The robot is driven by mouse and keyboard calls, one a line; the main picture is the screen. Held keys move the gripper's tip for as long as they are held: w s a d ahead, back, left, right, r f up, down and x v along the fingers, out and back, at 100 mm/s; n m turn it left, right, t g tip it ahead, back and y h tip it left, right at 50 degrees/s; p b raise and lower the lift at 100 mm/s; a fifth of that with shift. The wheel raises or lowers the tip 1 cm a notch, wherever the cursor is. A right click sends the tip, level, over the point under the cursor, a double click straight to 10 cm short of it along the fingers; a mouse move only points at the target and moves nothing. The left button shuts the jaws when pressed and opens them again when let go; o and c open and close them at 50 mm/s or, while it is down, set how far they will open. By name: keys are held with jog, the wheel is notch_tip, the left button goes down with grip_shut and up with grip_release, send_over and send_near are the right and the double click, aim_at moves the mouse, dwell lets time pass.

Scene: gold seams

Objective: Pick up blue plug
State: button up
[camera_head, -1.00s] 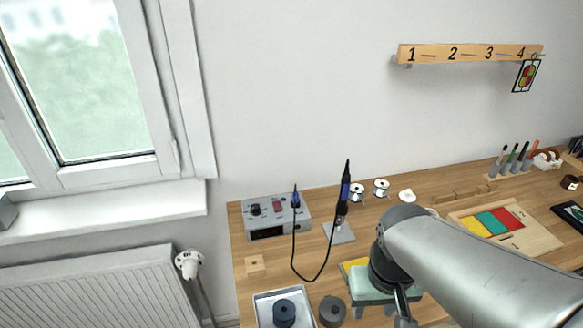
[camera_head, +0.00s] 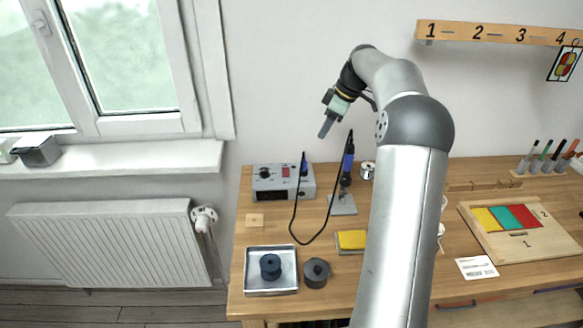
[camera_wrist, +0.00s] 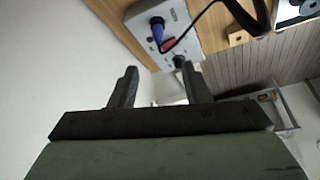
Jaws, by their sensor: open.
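The blue plug (camera_head: 304,163) stands upright at the right of the grey control box (camera_head: 271,190) on the bench, with a black cable running from it. In the wrist view the blue plug (camera_wrist: 158,34) shows beyond the fingertips, on the box's face. My gripper (camera_head: 327,128) is open and empty, in the air above and to the right of the box, clear of the plug. Both fingers of my gripper (camera_wrist: 158,72) show apart in the wrist view. The cable (camera_head: 312,240) loops down and back up to the blue-handled iron (camera_head: 348,163) in its stand.
A metal tray (camera_head: 249,281) holding a dark blue round piece, a dark grey round piece (camera_head: 316,272) and a yellow sponge (camera_head: 351,239) lie in front. A small wooden block (camera_head: 255,220) is left of the cable loop. The wall is behind my gripper.

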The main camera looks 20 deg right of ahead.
jog(key=p, duration=0.2)
send_near(304, 161)
jog(key=x, duration=0.5)
jog(key=shift+s+f, duration=0.15)
jog(key=shift+s, duration=0.05)
jog(key=shift+w+p+x, duration=0.2)
jog(key=shift+p+x, duration=0.5)
jog(key=shift+x, duration=1.9)
jog(key=shift+c, duration=0.3)
grip_shut()
